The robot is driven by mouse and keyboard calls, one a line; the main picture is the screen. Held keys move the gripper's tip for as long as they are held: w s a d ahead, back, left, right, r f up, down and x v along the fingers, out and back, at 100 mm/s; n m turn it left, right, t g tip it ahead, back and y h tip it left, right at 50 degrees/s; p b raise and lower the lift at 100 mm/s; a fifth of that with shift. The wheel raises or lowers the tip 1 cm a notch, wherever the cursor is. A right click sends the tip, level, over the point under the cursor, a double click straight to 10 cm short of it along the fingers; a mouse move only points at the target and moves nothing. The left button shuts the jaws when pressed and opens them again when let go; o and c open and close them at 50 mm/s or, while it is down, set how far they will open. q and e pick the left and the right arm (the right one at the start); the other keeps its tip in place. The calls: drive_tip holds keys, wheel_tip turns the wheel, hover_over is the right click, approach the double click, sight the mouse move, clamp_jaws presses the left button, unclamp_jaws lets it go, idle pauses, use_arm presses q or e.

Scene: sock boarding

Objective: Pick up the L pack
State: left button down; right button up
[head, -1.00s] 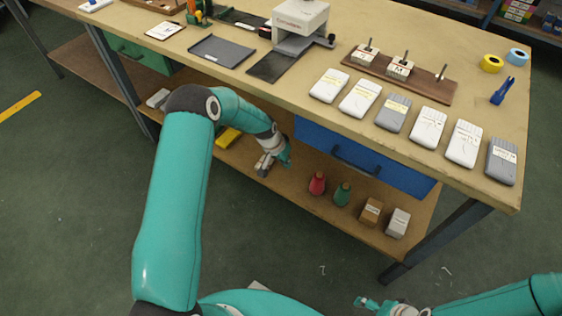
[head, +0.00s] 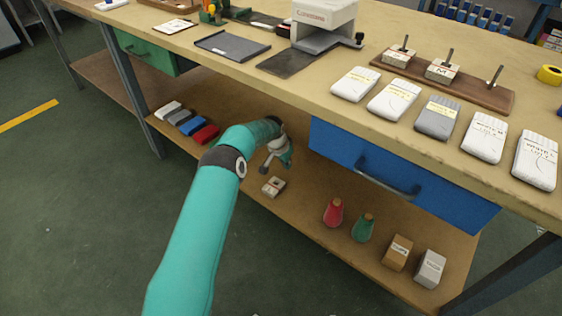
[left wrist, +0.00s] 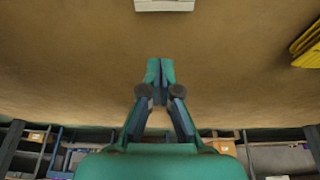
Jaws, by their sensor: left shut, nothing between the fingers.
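Several sock packs lie in a row along the bench's front edge: a white pack (head: 354,84), a second white pack (head: 394,98), a grey pack (head: 437,118), another white pack (head: 484,137) and a white pack at the right edge (head: 536,158). Their size letters are too small to read, so I cannot tell which is L. My left gripper (head: 287,158) is below the bench top, over the lower shelf, left of the packs and apart from them. The left wrist view shows its fingertips (left wrist: 160,70) together and empty. My right gripper is out of view.
A pale block (head: 272,186) lies on the lower shelf near my left gripper. Red and green cones (head: 348,218) and two boxes (head: 414,262) stand further right. The blue drawer (head: 395,175) and bench edge lie between my gripper and the packs.

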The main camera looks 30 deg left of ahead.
sight(284, 179)
use_arm(q)
drive_tip(key=b+x, duration=0.2)
drive_tip(key=x, duration=0.2)
drive_tip(key=shift+w+f, duration=0.1)
drive_tip(key=shift+f, duration=0.2)
drive_tip(key=shift+s+r+p, duration=0.2)
drive_tip(key=shift+r+p, duration=0.05)
drive_tip(key=shift+p, duration=0.05)
drive_tip(key=shift+s+a, duration=0.1)
drive_tip(key=shift+s, duration=1.75)
